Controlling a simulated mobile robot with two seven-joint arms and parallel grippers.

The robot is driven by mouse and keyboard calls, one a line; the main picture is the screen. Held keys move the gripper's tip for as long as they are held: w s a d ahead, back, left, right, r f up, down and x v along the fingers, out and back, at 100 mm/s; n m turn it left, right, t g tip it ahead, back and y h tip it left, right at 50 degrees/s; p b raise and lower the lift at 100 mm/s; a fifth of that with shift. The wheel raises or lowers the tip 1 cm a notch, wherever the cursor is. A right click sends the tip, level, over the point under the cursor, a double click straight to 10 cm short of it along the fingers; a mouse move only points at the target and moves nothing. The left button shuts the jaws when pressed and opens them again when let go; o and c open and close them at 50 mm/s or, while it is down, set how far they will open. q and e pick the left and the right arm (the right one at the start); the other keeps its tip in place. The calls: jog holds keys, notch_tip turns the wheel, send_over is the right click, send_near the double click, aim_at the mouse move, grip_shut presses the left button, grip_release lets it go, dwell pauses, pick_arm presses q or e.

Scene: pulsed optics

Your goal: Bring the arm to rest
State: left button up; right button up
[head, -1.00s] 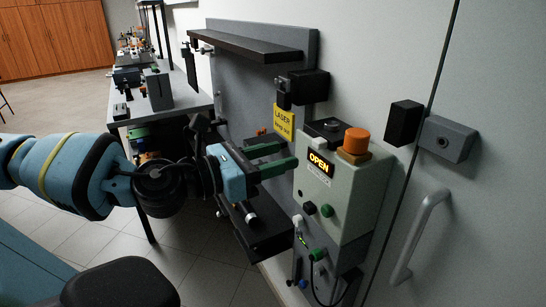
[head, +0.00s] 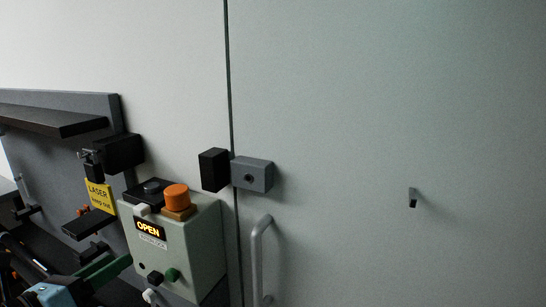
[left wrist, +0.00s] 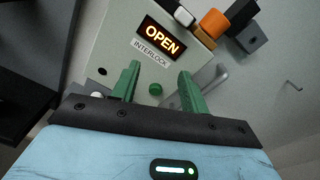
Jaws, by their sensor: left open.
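My left gripper (head: 101,270) is at the lower left of the head view, with green fingers in front of the pale interlock box (head: 196,240). In the left wrist view the two green fingers (left wrist: 158,80) stand apart with nothing between them. The box display (head: 150,229) glows orange and reads OPEN. It also shows in the left wrist view (left wrist: 162,34), above the fingers. A green button (left wrist: 155,88) on the box shows in the gap between the fingers. I cannot tell whether a finger touches the box. My right gripper is not in view.
An orange knob (head: 177,197) tops the box. A yellow laser sign (head: 100,196) hangs left of it, below a dark shelf (head: 50,120). A grey latch block (head: 252,175) and a door handle (head: 257,262) are at right. A small hook (head: 413,197) sits on the bare wall.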

pick_arm(q)
jog(key=s+d+f+n+g+y+p, duration=0.1)
jog(key=s+f+n+g, duration=0.15)
jog(key=f+n, duration=0.8)
jog(key=s+d+f+n+g+y+p, duration=0.15)
jog(key=s+f+n, duration=0.25)
jog(key=f+n, duration=0.7)
jog(key=s+d+f+n+g+y, duration=0.1)
jog(key=s+d+f+n, duration=0.2)
jog(key=s+f+n, duration=0.3)
jog(key=s+d+f+n+g+y, duration=0.1)
jog(key=s+f+n, duration=0.5)
jog(key=s+f, duration=0.7)
jog(key=s+d+g, duration=0.1)
jog(key=d, duration=0.1)
jog(key=shift+s+d+f, duration=0.25)
jog(key=shift+d, duration=0.05)
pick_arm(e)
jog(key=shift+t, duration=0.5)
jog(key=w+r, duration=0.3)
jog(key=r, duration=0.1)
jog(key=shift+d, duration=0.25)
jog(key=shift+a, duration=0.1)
